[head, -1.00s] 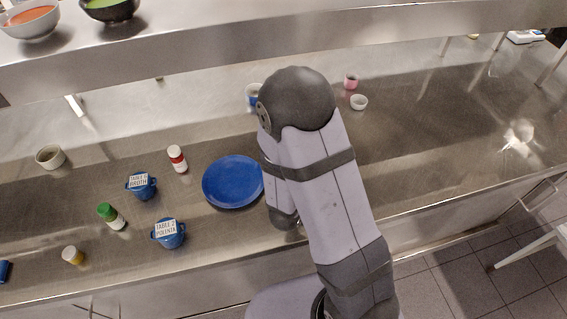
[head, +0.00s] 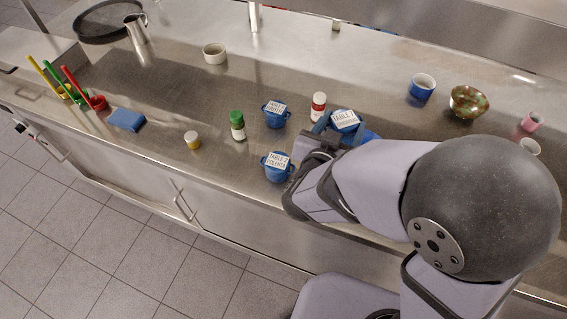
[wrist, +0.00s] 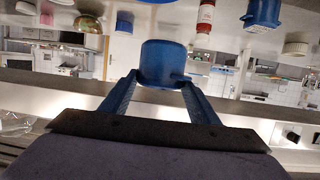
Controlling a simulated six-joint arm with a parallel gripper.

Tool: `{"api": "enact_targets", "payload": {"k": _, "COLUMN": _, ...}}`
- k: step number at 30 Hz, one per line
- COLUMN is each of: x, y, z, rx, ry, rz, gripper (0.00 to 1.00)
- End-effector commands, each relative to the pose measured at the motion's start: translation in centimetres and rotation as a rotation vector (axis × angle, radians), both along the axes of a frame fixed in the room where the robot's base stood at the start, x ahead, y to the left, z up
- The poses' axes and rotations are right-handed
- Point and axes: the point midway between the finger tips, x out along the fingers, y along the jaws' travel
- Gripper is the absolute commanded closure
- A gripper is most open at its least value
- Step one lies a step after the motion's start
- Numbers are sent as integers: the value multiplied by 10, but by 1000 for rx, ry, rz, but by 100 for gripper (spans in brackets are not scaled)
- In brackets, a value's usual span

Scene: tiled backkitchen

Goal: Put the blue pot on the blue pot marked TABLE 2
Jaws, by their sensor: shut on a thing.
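My gripper (head: 338,130) is shut on a blue pot (head: 345,118) with a white label on top starting TABLE; the rest of the label is hard to read. In the wrist view this pot (wrist: 163,60) sits between the two blue fingers. The blue pot marked TABLE 2 (head: 277,168), also reading POLENTA, stands upright on the counter, left of and nearer than the held pot, apart from it. Another labelled blue pot (head: 276,116), reading BROTH, stands behind it. A labelled blue pot (wrist: 263,12) shows at the wrist view's top; which one I cannot tell.

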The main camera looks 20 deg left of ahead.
Motion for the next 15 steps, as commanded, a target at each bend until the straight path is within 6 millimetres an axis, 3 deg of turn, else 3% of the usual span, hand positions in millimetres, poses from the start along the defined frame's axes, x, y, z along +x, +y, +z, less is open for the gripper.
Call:
{"api": "enact_targets", "payload": {"k": 1, "x": -10, "y": 25, "z": 7, "rx": 9, "ry": -7, "rz": 53, "gripper": 76}}
{"api": "enact_targets", "payload": {"k": 6, "x": -39, "y": 81, "z": 26, "rx": 7, "ry": -4, "rz": 184, "gripper": 76}}
{"api": "enact_targets", "payload": {"k": 11, "x": -55, "y": 118, "z": 44, "rx": 3, "ry": -3, "rz": 283, "gripper": 76}}
{"api": "enact_targets", "payload": {"k": 15, "x": -59, "y": 130, "z": 22, "rx": -6, "ry": 0, "rz": 352, "gripper": 76}}
